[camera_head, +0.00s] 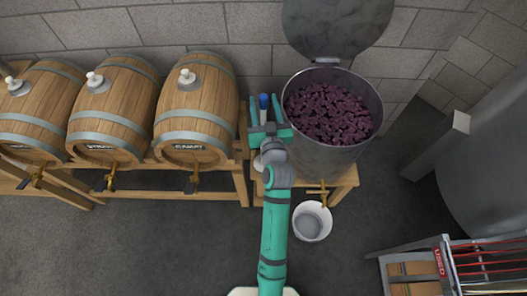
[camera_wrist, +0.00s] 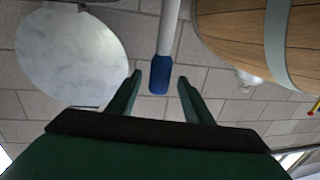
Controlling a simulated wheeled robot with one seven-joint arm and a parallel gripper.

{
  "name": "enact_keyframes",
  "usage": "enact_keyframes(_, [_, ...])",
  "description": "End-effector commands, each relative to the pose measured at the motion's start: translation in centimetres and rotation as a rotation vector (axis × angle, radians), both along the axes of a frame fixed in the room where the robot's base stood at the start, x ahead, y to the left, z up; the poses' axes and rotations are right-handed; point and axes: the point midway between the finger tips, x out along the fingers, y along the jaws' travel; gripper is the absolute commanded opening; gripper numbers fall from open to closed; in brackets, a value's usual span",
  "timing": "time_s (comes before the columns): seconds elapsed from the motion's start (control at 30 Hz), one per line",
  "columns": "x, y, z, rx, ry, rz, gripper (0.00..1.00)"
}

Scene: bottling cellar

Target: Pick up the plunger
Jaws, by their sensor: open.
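The plunger, seen as a pale shaft with a blue grip (camera_head: 263,101), stands between the right-hand barrel and the vat of dark grapes (camera_head: 330,113). In the wrist view its blue grip (camera_wrist: 160,76) lies between my fingertips, and the pale shaft (camera_wrist: 169,30) runs to the picture's top edge. My gripper (camera_head: 265,100) is open, with one finger on each side of the grip. In the wrist view the open fingers (camera_wrist: 159,78) show gaps on both sides of the grip. The plunger's lower end is hidden in the head view by my arm.
Several wooden barrels (camera_head: 196,105) lie on a rack at left. The vat's round lid (camera_head: 338,22) stands raised against the block wall. A white bucket (camera_head: 311,221) is on the floor below the vat's tap. A large steel tank (camera_head: 490,150) and a crate stand (camera_head: 415,268) are at right.

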Motion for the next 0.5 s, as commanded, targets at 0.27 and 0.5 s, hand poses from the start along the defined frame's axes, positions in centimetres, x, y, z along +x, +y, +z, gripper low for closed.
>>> enact_keyframes(0.27, [2.0,0.3,0.1,0.0,0.0,0.001,0.46])
enact_keyframes(0.5, [5.0,0.7,0.2,0.001,0.0,0.001,0.46])
